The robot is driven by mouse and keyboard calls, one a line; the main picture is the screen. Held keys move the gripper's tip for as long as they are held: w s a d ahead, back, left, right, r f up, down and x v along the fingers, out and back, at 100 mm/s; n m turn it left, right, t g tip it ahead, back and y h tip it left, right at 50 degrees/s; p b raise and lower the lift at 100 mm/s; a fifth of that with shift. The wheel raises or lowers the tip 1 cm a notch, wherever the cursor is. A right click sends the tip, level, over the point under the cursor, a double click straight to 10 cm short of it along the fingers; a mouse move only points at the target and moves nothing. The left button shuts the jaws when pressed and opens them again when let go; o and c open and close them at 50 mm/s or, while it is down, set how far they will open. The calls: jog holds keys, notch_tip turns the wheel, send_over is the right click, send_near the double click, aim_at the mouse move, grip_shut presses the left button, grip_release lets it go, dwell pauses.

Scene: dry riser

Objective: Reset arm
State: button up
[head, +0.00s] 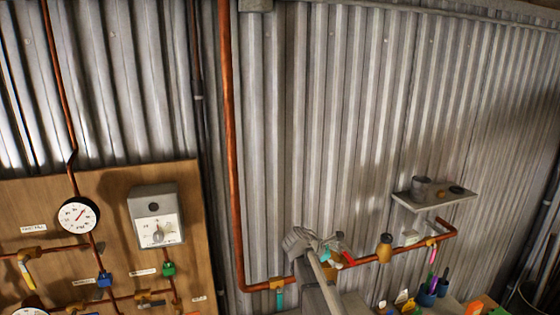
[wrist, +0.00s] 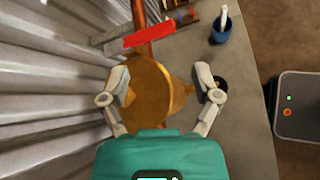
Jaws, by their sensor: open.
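My gripper (wrist: 163,82) is open in the wrist view, with one finger on each side of a round brass fitting (wrist: 150,90). I cannot tell whether either finger touches it. A red handle (wrist: 150,38) lies just beyond the fitting, on the copper pipe (wrist: 143,14). In the head view my arm reaches up from the bottom centre, and my gripper (head: 318,247) is in front of the low copper pipe (head: 378,258). The arm hides part of that pipe and its fittings.
A wooden panel (head: 110,190) with gauges and valves stands at the left. A small shelf (head: 440,199) holds a mug on the corrugated wall (head: 350,110). A blue cup (head: 427,296) and several small items stand at lower right. The upper wall area is clear.

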jog(key=s+a+f+m+g+y, duration=0.15)
jog(key=s+f+m+y, duration=0.3)
jog(key=s+m, duration=0.5)
jog(key=s+a+f+m+g+y, duration=0.1)
jog(key=s+f+m+g+y, duration=0.15)
jog(key=s+m+y, duration=0.5)
jog(key=s+f+h+b, duration=0.1)
jog(key=s+f+b, duration=0.2)
jog(key=f+b, duration=0.6)
jog(key=s+f+m+h+b, duration=0.1)
jog(key=s+f+b, duration=0.2)
jog(key=f+b, duration=0.7)
jog(key=shift+f, duration=0.3)
jog(key=shift+s, duration=0.1)
